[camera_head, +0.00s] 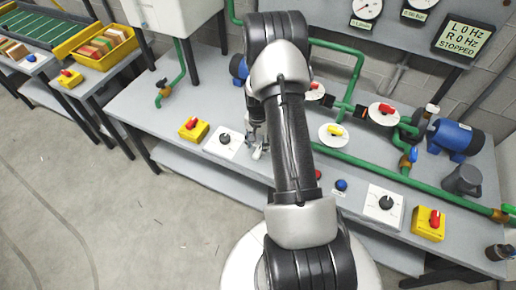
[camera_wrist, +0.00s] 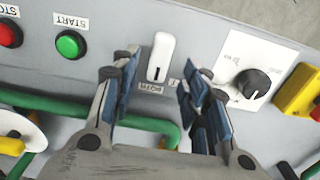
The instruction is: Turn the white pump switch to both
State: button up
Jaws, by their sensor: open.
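The white pump switch (camera_wrist: 161,52) is an elongated white handle with a dark line, standing on the grey panel in the wrist view. A small label (camera_wrist: 151,88) lies just below it, upside down in this view and hard to read. A second label (camera_wrist: 174,84) is partly hidden by a finger. My gripper (camera_wrist: 158,78) is open, with one finger left of the switch and one right of it; nothing is held. I cannot tell whether the fingertips touch it. In the head view my gripper (camera_head: 257,140) is low over the bench, largely hidden by my arm.
A black dial (camera_wrist: 253,84) on a white plate and a yellow switch box (camera_wrist: 299,90) are right of my gripper. The green START button (camera_wrist: 71,44) and red button (camera_wrist: 9,33) are left. Green pipes (camera_wrist: 90,108) run nearby. The display (camera_head: 464,38) reads STOPPED.

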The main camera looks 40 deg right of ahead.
notch_tip(320, 180, up, 8)
jog(key=shift+f, duration=0.15)
dwell(0.6)
notch_tip(320, 180, up, 12)
jog(key=f+n, duration=0.1)
jog(key=n, duration=0.2)
send_over(258, 151)
jog(key=w+a, duration=0.1)
jog(key=a, duration=0.5)
jog(key=s+a+r+n+t, duration=0.2)
jog(key=s+a+r+n, duration=0.15)
jog(key=a+r, duration=0.65)
jog(key=s+a+r+n+t, duration=0.1)
jog(key=s+a+r+n, duration=0.2)
jog(key=s, duration=0.5)
jog(key=s+a+r+n+t, duration=0.1)
jog(key=s+a+r+n, duration=0.3)
jog(key=s+a, duration=0.4)
jog(key=shift+s+r+t, duration=0.3)
jog(key=shift+s+r, duration=0.5)
jog(key=shift+r, duration=0.05)
jog(key=shift+c, duration=1)
